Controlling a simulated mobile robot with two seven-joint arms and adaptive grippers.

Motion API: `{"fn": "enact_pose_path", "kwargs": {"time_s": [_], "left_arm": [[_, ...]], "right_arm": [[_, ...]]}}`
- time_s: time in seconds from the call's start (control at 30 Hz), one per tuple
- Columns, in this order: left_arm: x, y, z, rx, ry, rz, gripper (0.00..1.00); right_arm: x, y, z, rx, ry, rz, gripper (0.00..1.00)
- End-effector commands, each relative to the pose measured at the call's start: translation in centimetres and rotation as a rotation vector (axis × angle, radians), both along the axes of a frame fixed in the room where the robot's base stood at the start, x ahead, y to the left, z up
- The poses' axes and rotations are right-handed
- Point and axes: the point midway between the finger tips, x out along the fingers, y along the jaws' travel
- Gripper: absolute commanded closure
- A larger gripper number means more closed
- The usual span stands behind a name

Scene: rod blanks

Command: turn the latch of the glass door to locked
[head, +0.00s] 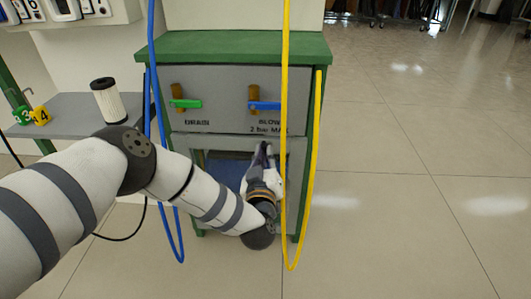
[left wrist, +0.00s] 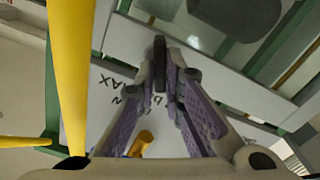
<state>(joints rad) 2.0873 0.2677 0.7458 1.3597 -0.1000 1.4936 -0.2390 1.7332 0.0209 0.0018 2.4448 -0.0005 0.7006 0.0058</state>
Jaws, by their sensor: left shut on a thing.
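The glass door (head: 226,170) is in the lower front of the green and grey cabinet, with a grey frame and a blue interior behind the pane. My left gripper (head: 263,152) is at the right side of the door, below the blue-handled valve. In the left wrist view, my left gripper (left wrist: 165,58) is shut on a dark, narrow piece, the latch (left wrist: 159,52), between its fingertips. The gripper hides most of the latch in the head view, so I cannot tell its exact turn. My right gripper is not in view.
A yellow hose (head: 286,90) hangs close beside my left gripper, and a blue hose (head: 154,75) hangs at the left. Valves with a green handle (head: 185,103) and a blue handle (head: 264,106) stick out above. A white filter cartridge (head: 109,101) stands on the side table. Floor at right is clear.

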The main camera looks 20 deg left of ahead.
Motion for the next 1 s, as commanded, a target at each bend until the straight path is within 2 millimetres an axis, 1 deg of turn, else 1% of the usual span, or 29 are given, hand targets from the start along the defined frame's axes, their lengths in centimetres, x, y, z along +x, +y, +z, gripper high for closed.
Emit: {"fn": "enact_pose_path", "kwargs": {"time_s": [0.7, 1.0], "left_arm": [[-0.11, 0.17, -0.40, -0.651, -0.183, -0.001, 1.00], [-0.11, 0.17, -0.52, -0.887, -0.251, -0.002, 1.00]], "right_arm": [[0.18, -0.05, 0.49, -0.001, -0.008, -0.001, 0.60], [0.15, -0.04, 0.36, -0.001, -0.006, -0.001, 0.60]]}}
